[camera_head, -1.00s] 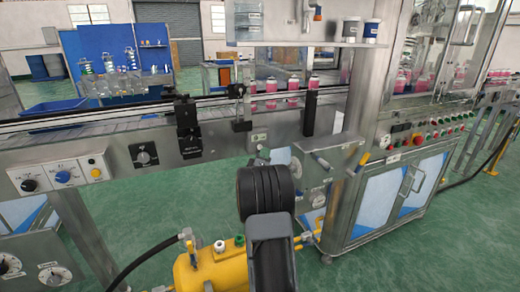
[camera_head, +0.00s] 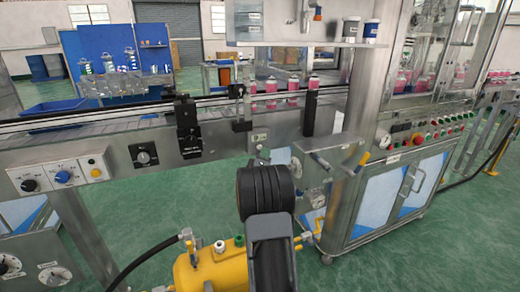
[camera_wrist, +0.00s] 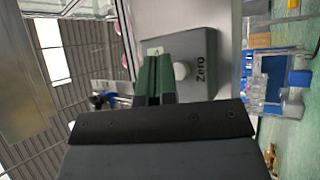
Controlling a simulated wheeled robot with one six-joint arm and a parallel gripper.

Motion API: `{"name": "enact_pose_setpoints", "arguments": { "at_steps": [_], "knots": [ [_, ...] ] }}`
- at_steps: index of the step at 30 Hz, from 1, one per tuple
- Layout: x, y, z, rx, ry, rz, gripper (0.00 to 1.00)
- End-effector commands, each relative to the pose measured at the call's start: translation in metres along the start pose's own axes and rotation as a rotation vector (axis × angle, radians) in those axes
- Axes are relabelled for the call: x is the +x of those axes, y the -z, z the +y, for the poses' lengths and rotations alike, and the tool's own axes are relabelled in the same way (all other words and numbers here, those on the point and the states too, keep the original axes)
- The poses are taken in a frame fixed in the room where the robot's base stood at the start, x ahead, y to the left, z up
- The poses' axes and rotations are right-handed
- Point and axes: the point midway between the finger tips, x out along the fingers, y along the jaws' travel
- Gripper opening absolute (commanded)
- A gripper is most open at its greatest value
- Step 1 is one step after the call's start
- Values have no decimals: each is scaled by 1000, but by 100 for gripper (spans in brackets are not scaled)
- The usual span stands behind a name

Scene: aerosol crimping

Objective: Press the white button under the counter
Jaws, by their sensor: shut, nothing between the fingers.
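A grey box marked "Zero" (camera_wrist: 208,48) shows in the wrist view, turned sideways. A round white button (camera_wrist: 181,70) sits on its face beside the lettering. My gripper (camera_wrist: 157,60) has green fingers that are shut and empty. The fingers lie just left of the white button in the picture and overlap the box's left part. I cannot tell whether they touch the box. A small pale patch shows just past the fingertips. In the head view my dark wrist hides the fingers, and I cannot make out the white button there.
The steel counter (camera_head: 225,135) with a conveyor runs across the head view. A knob panel (camera_head: 60,177) is at left, a yellow tank (camera_head: 205,270) stands below, and a cabinet (camera_head: 395,200) is at right. Valves with coloured handles (camera_head: 362,160) are close to my wrist's right.

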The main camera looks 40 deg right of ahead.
Motion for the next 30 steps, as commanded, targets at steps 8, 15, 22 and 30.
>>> {"name": "enact_pose_setpoints", "arguments": {
  "at_steps": [8, 15, 22, 30],
  "knots": [
    [0, 0, 0, 0, 0, 0, 0],
    [0, 0, 0, 0, 0, 0, 0],
    [1, 1, -1, 0, 0, 0, 0],
    [6, 4, -5, 0, -1, 0, 0]
  ]
}}
